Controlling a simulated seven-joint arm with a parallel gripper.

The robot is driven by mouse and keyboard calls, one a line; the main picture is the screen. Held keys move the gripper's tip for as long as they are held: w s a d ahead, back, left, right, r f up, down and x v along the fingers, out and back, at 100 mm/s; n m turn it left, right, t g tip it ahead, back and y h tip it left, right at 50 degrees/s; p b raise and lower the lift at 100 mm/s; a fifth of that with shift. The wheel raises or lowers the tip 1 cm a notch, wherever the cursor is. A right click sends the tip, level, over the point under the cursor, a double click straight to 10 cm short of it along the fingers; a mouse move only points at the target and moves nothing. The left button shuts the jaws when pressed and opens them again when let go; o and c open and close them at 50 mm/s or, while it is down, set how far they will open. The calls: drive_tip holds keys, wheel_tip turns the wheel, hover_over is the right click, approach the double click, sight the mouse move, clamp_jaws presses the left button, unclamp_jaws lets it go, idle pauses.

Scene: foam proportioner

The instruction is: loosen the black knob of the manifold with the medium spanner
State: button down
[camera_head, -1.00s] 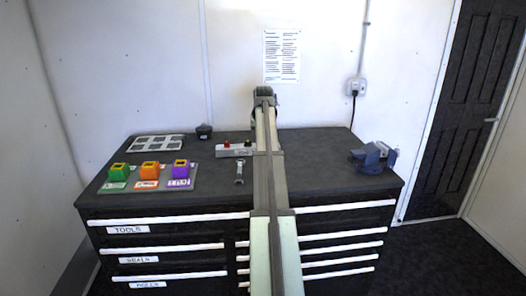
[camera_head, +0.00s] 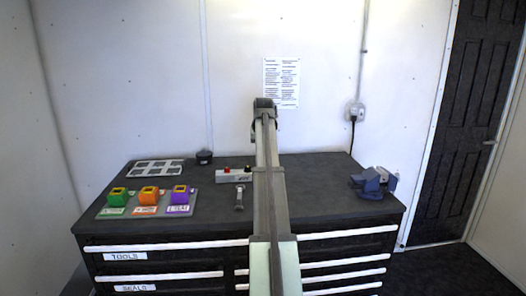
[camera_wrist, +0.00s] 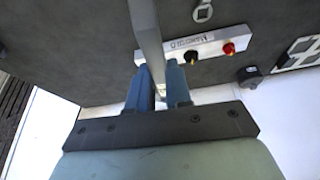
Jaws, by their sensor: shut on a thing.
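My gripper (camera_wrist: 159,88) has its two blue fingers shut on a long grey metal bar, the shank of a spanner (camera_wrist: 148,40). The spanner runs out of the top of the wrist view, so its far end is not seen. The light grey manifold (camera_wrist: 207,46) lies on the bench just right of the spanner in that view. Its black knob (camera_wrist: 191,57) stands a little right of my fingers, apart from them, with the red knob (camera_wrist: 229,48) beyond. In the head view the manifold (camera_head: 231,177) is partly behind my arm, which hides my gripper.
Another spanner (camera_head: 239,200) lies on the bench, its ring end (camera_wrist: 203,13) showing in the wrist view. Green, orange and purple holders (camera_head: 149,195) stand at left. A blue vice (camera_head: 372,183) is at right. A small black object (camera_head: 205,157) sits behind.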

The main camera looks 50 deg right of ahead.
drive_tip(key=w+f+m+g, duration=0.1)
drive_tip(key=w+f+m, duration=0.1)
drive_tip(key=w, duration=0.3)
drive_tip(key=w+a+f+m+g, duration=0.1)
drive_tip(key=w+f+m, duration=0.1)
drive_tip(key=w, duration=0.3)
drive_tip(key=w+f+m+g+h, duration=0.1)
drive_tip(key=w+f+m, duration=0.1)
drive_tip(key=w+m, duration=0.2)
drive_tip(key=shift+w+a, duration=0.3)
drive_tip(key=shift+w, duration=0.75)
